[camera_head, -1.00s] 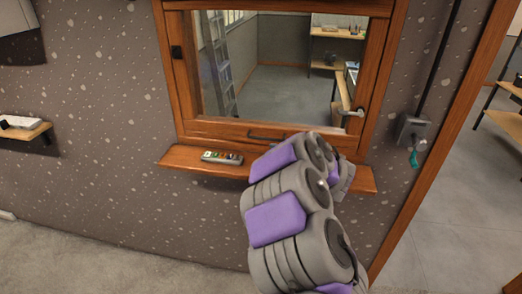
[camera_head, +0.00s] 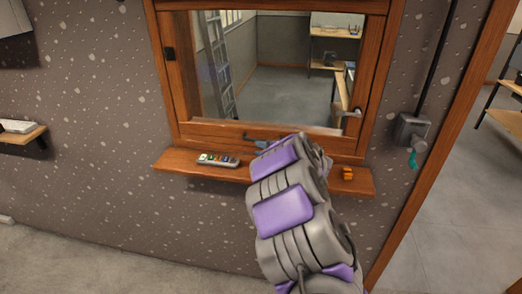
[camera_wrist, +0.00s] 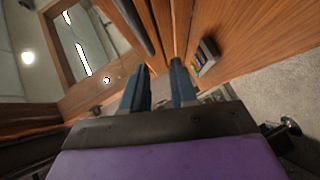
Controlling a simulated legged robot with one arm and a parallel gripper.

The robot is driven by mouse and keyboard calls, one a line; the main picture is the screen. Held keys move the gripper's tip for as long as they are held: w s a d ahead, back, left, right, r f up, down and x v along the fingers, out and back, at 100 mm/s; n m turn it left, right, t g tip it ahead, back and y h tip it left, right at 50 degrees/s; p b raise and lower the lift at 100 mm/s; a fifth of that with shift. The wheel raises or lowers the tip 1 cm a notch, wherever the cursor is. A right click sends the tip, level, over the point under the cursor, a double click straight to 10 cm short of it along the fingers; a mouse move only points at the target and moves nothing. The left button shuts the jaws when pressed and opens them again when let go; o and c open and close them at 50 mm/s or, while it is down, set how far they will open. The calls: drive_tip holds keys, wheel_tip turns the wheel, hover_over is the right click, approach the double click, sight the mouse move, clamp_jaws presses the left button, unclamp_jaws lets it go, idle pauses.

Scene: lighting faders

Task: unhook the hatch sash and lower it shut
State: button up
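The hatch (camera_head: 375,70) is a wood-framed window in the speckled wall. Its lower wooden rail (camera_head: 205,130) carries a dark bar handle (camera_head: 250,137), partly covered by my gripper. A metal lever (camera_head: 352,112) sits at the right side of the frame. I cannot tell whether a hook holds the sash or how far it is raised. My gripper (camera_head: 261,144) is at the handle, its bluish fingertips just below it. The dark handle (camera_wrist: 138,22) ends close to the left finger; contact is unclear.
A wooden ledge (camera_head: 190,169) runs below the hatch. It bears a grey remote-like device with coloured buttons (camera_head: 217,159) on the left and a small orange object (camera_head: 347,174) on the right. A grey wall box (camera_head: 411,130) with a teal tag hangs at right, beside the doorway.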

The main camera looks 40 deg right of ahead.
drive_tip(key=shift+c, duration=0.8)
drive_tip(key=shift+a+r, duration=0.1)
drive_tip(key=shift+a, duration=0.4)
drive_tip(key=c, duration=0.3)
drive_tip(key=shift+a+r, duration=0.1)
drive_tip(key=shift+a, duration=0.4)
clamp_jaws()
drive_tip(key=shift+d, duration=0.2)
drive_tip(key=shift+d, duration=0.1)
